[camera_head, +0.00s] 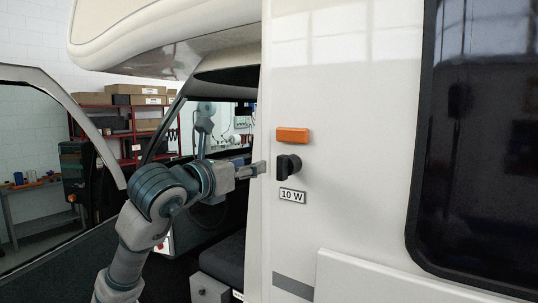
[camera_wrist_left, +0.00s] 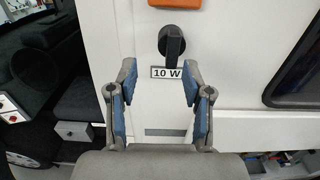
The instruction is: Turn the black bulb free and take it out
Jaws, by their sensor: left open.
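In the left wrist view the bulb (camera_wrist_left: 172,42) is at the top middle, with a narrow grip part hanging down towards the label. My left gripper (camera_head: 262,168) is open and empty, just left of the bulb in the head view. In the left wrist view its two blue-padded fingers (camera_wrist_left: 158,77) stand wide apart, below the bulb and not touching it. My right gripper is not in view.
A dark window (camera_head: 480,140) fills the wall on the right. On the left are the open cab door (camera_head: 75,115) and the dark cab interior. A red shelf (camera_head: 120,130) with boxes stands behind.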

